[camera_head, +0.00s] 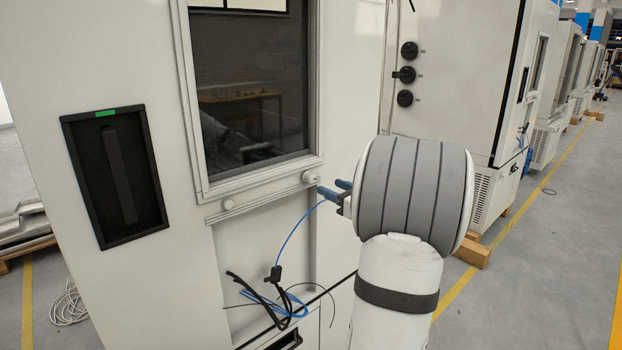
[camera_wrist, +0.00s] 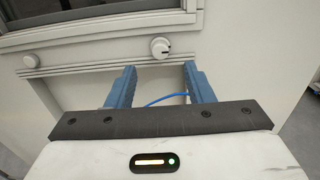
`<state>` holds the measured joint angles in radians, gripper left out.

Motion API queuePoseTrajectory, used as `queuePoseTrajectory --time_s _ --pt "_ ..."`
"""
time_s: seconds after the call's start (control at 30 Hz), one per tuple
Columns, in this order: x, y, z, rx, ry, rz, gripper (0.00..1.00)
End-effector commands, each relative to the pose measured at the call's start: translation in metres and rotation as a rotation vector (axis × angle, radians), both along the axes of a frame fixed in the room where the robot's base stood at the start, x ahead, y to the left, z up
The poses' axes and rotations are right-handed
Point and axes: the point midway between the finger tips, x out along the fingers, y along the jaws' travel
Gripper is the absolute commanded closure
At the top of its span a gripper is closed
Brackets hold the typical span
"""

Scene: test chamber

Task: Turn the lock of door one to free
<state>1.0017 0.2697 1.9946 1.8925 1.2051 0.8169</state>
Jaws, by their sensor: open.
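The white chamber door (camera_head: 110,60) has a dark window and a black recessed handle panel (camera_head: 117,175) with a green mark on top. Two small white round knobs sit on the ledge below the window: the left knob (camera_head: 228,205) and the right knob (camera_head: 309,177). In the wrist view the right knob (camera_wrist: 160,47) shows a dark line on its face; the left knob (camera_wrist: 30,62) is plainer. No label shows which is the lock. My gripper (camera_head: 332,187) has blue fingers, open and empty. In the wrist view they (camera_wrist: 160,68) point at the right knob, apart from it.
A blue cable (camera_head: 298,230) and black cables (camera_head: 262,295) hang in the recess below the ledge. Black knobs (camera_head: 406,75) are on the panel to the right. More chambers stand along the right, with clear grey floor (camera_head: 560,250) beside them.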

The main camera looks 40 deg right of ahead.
Motion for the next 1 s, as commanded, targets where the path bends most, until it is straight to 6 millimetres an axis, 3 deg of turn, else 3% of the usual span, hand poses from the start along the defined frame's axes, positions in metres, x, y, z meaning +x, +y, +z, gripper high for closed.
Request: queuePoseTrajectory --time_s 0.5,0.87,1.0 --pt "0.069 0.005 0.001 0.002 -0.002 -0.003 0.53" --pt "0.074 0.005 0.0 0.001 -0.002 -0.004 0.53" --pt "0.074 0.005 0.0 0.001 -0.002 -0.005 0.65"
